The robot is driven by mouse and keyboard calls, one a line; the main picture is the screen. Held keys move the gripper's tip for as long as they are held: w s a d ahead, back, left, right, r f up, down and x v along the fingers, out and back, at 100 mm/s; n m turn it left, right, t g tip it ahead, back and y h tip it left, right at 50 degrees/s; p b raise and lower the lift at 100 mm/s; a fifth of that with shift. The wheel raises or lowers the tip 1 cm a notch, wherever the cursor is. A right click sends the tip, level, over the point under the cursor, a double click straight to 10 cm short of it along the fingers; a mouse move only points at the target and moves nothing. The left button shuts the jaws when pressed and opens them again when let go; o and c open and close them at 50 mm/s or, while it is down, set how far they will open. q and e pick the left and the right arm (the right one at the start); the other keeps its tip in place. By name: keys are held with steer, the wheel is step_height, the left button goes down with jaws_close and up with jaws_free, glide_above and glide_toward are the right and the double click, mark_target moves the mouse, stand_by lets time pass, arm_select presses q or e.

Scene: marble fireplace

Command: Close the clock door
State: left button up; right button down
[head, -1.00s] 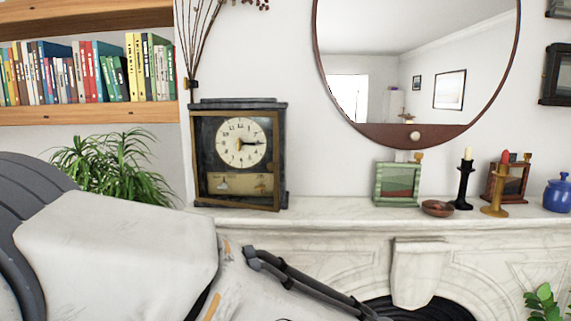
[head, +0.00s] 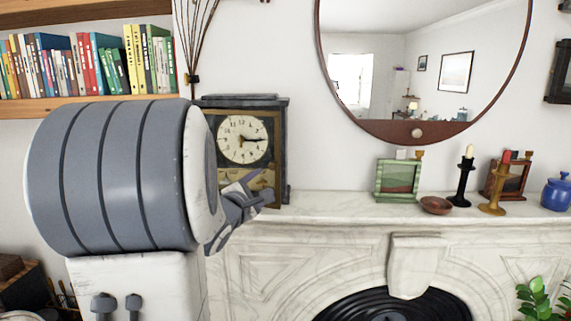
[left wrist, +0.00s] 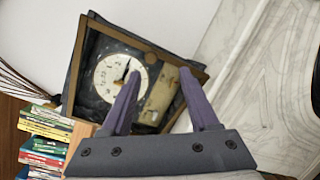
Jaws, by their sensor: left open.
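The clock (head: 285,150) stands on the left part of the mantel. It has a dark case, a white round dial and a glazed clock door with a gold-brown frame (head: 276,135). My left arm hides its left and lower parts in the head view. I cannot tell how far the door stands from the case. My left gripper (head: 264,188) is in front of the lower right of the door, and contact is unclear. In the left wrist view the gripper (left wrist: 160,74) is open and empty, its fingers spread before the door (left wrist: 151,58). My right gripper is not in view.
The marble mantel (head: 330,208) is clear just right of the clock. Farther right stand a green frame (head: 381,180), a brown bowl (head: 436,206), candlesticks (head: 461,185) and a blue jar (head: 557,194). A round mirror (head: 400,134) hangs above. Bookshelves (head: 100,109) are at the left.

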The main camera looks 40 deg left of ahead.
mark_target(272, 167)
arm_select(q)
steer(key=shift+n, duration=0.5)
steer(key=p+x, duration=0.1)
steer(key=x, duration=0.2)
steer(key=r+p+x, duration=0.1)
steer(key=x, duration=0.2)
steer(key=a+p+x, duration=0.1)
steer(key=x, duration=0.2)
steer(key=shift+a+r+p, duration=0.15)
steer(key=shift+a+p, duration=0.05)
steer(key=shift+p, duration=0.15)
steer(key=shift+w+a, duration=0.1)
steer(key=shift+w, duration=0.25)
jaws_close()
